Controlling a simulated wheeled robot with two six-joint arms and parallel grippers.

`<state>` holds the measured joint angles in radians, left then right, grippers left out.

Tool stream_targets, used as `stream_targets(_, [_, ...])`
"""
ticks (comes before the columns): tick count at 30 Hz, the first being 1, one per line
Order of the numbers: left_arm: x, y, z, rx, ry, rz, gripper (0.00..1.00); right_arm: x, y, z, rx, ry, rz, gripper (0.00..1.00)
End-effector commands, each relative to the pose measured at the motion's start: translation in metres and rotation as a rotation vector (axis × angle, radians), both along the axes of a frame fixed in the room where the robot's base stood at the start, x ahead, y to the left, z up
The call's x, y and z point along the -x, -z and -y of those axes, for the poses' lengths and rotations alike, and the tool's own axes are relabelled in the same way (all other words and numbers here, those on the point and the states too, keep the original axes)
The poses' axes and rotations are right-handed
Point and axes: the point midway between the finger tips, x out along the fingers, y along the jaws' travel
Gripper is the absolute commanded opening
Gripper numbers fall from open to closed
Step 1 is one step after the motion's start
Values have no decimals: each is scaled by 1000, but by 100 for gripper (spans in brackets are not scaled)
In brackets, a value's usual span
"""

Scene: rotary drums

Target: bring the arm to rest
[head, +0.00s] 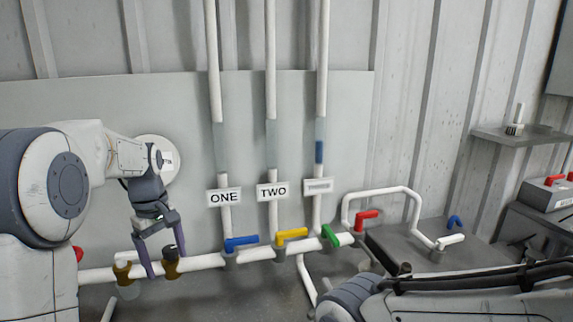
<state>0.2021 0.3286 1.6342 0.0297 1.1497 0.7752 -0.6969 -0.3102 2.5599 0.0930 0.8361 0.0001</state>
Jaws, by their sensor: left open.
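My left arm comes in from the left, and its gripper (161,274) points down with its two fingers apart. The fingers are in front of the white horizontal pipe (203,262), near a brown clamp (171,264); I cannot tell if they touch it. Nothing shows held between them. My right arm (460,295) lies across the lower right, and its gripper is out of the picture.
Blue (242,242), yellow (291,233), green (330,236) and red (366,215) valve handles sit along the pipe. Vertical pipes carry labels "ONE" (224,197) and "TWO" (273,191). A shelf (510,135) and a toolbox (547,194) are at right.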

Motion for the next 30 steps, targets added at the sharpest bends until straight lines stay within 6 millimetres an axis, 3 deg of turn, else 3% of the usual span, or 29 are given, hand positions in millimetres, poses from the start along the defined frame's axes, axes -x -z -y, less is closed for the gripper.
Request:
stream_targets(5, [25,-1,63,3,243,8,89,0,0,0,0,0,0,52])
stream_targets(8, [51,1,103,7,424,14,89,0,0,0,0,0,0,52])
stream_targets(11, [93,5,151,10,678,25,89,0,0,0,1,0,-1,52])
stream_targets(15, [177,20,202,17,1101,43,89,0,0,0,0,0,0,52])
stream_targets(18, [226,33,215,21,1342,54,89,0,0,0,0,0,0,52])
stream_targets(21, [260,44,218,24,1509,60,89,0,0,0,0,0,0,52])
stream_targets(24, [277,50,218,26,1600,65,89,0,0,0,0,0,0,52])
stream_targets(30, [282,52,218,26,1630,64,89,0,0,0,0,0,0,52])
